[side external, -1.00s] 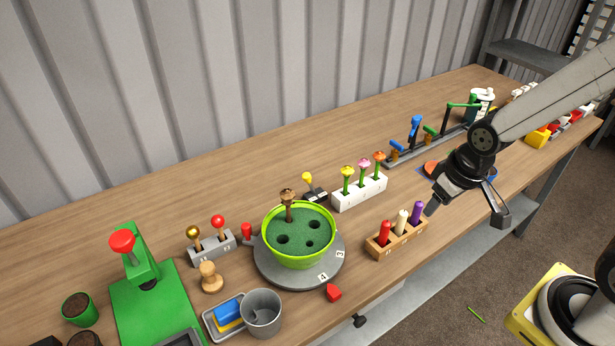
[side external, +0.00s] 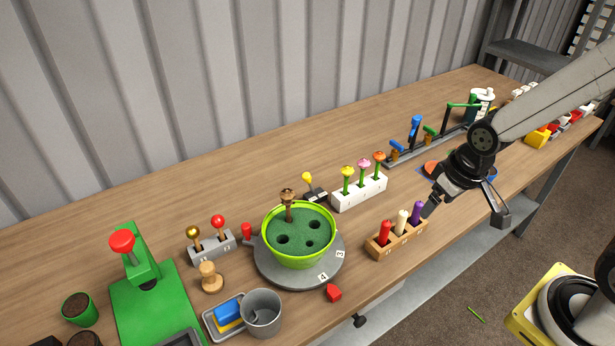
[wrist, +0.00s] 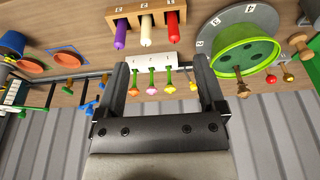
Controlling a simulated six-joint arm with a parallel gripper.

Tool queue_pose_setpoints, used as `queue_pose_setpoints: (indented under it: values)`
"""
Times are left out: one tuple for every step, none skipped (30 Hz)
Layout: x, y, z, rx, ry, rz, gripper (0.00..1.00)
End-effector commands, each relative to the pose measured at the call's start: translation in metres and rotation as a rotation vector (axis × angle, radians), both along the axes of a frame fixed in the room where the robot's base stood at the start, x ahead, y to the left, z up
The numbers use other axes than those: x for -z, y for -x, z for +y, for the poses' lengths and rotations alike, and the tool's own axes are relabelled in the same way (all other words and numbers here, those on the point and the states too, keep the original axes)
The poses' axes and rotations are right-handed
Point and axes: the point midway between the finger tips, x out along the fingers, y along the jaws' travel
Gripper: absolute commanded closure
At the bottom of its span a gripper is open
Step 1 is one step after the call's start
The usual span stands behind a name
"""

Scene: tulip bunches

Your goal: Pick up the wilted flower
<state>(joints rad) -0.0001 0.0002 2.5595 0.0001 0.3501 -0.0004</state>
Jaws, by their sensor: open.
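The wilted flower (side external: 288,197) is brown with a drooping dull head and stands upright in a hole of the green pot (side external: 318,251). The pot sits on a grey round turntable (side external: 265,272) marked with numbers. In the wrist view the brown flower (wrist: 242,89) hangs from the pot (wrist: 232,52) at the upper right. My gripper (side external: 462,212) is open and empty, in the air to the right of the pot, near the crayon holder. In the wrist view its two fingers (wrist: 160,77) are spread apart, with the white flower block seen between them.
A white block (side external: 362,194) holds yellow, pink and orange flowers behind the wooden holder (side external: 399,241) with red, cream and purple sticks. A grey cup (side external: 261,313), a red piece (side external: 333,293) and a green press (side external: 150,300) stand at the front left.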

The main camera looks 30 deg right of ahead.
Motion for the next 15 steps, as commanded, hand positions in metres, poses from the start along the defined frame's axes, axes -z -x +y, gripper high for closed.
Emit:
queue_pose_setpoints:
  values:
    - [0.0,-0.001,0.001,-0.003,0.0,0.0,0.11]
    - [0.0,-0.002,0.001,-0.006,0.0,0.0,0.11]
    - [-0.001,-0.005,0.002,-0.011,0.001,0.0,0.11]
    - [-0.001,-0.007,0.003,-0.017,0.001,0.0,0.11]
    - [-0.001,-0.01,0.004,-0.025,0.001,0.0,0.11]
    - [-0.002,-0.014,0.006,-0.036,0.001,0.0,0.11]
    - [-0.002,-0.019,0.007,-0.047,0.001,0.0,0.11]
    - [-0.003,-0.024,0.009,-0.06,0.002,-0.001,0.11]
    - [-0.003,-0.031,0.012,-0.079,0.002,0.0,0.11]
    - [-0.004,-0.037,0.015,-0.097,0.003,-0.001,0.11]
    - [-0.004,-0.044,0.018,-0.114,0.003,0.0,0.11]
    - [-0.005,-0.054,0.023,-0.142,0.004,-0.001,0.11]
    - [-0.005,-0.061,0.026,-0.162,0.003,-0.001,0.11]
    - [-0.006,-0.069,0.031,-0.184,0.003,0.0,0.11]
    - [-0.006,-0.08,0.037,-0.217,0.005,-0.001,0.11]
